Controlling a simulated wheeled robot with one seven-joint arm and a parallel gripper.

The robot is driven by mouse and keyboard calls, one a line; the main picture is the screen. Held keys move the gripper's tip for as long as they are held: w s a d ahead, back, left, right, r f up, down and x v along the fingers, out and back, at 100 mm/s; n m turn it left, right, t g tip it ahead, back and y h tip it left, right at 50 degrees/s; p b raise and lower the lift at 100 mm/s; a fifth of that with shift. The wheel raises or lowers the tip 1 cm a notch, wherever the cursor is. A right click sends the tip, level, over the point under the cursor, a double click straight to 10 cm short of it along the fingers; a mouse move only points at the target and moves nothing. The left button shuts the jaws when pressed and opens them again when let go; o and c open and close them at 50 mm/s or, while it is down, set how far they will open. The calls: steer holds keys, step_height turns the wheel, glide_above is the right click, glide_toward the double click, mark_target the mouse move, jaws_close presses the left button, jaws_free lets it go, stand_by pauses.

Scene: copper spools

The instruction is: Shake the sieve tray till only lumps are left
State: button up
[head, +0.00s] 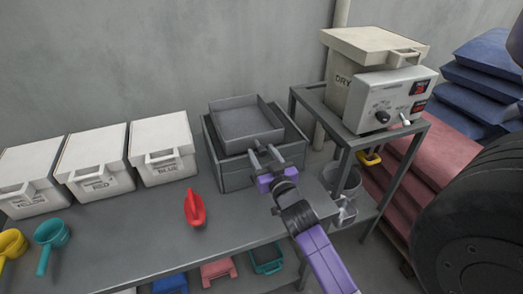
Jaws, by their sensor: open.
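The sieve tray (247,124) is a shallow grey square tray, seated at a slight tilt on top of a larger grey box (237,176) on the bench. From this angle I cannot make out any lumps or powder in the tray. My gripper (264,155) is open, at the tray's near right side, with its fingers pointing at the tray's front edge. The fingers hold nothing that I can see. I cannot tell whether they touch the tray or its handle.
White lidded bins labelled yellow, red and blue (163,150) stand left on the bench (130,225). A red scoop (195,208), a teal scoop (52,236) and a yellow scoop (11,245) lie in front. A dryer (375,75) stands on a frame at right. A metal bucket (343,183) sits below it.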

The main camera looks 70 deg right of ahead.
steer(key=shift+w+d, duration=0.25)
steer(key=shift+d, duration=0.1)
steer(key=shift+c, duration=0.4)
jaws_close()
stand_by(0.9)
